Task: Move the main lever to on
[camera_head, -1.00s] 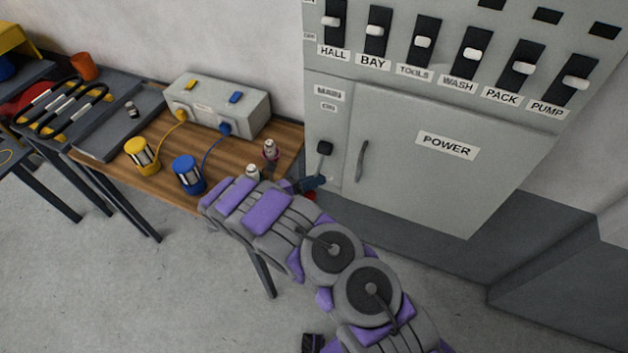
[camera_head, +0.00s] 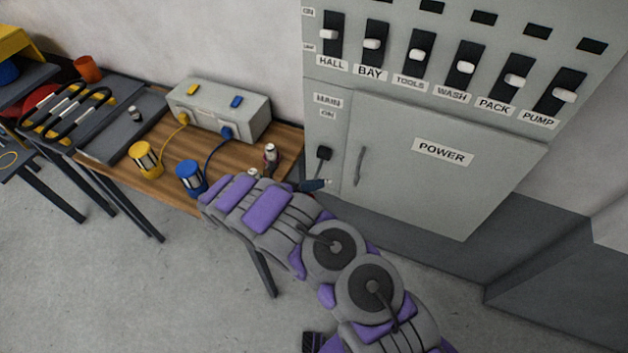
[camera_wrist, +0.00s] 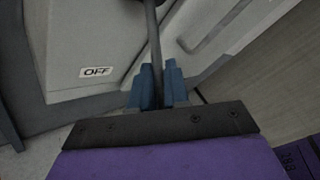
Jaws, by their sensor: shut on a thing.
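The main lever (camera_head: 324,153) is on the left side of the grey power cabinet (camera_head: 440,195), below the MAIN and ON labels (camera_head: 328,105). It has a black knob and a thin shaft. My gripper (camera_head: 315,185) is at the lower shaft, below the knob. In the wrist view the lever's dark shaft (camera_wrist: 153,40) runs down between the blue fingers of my gripper (camera_wrist: 157,70), which are shut on it. An OFF label (camera_wrist: 96,71) shows to the left of the fingers. The lever's pivot is hidden.
A row of several labelled switches (camera_head: 420,55) is above. A cabinet door handle (camera_head: 360,165) is close right of the lever. A wooden bench (camera_head: 140,178) with a grey box (camera_head: 218,105), a yellow cup and a blue cup stands left. Open floor is in front.

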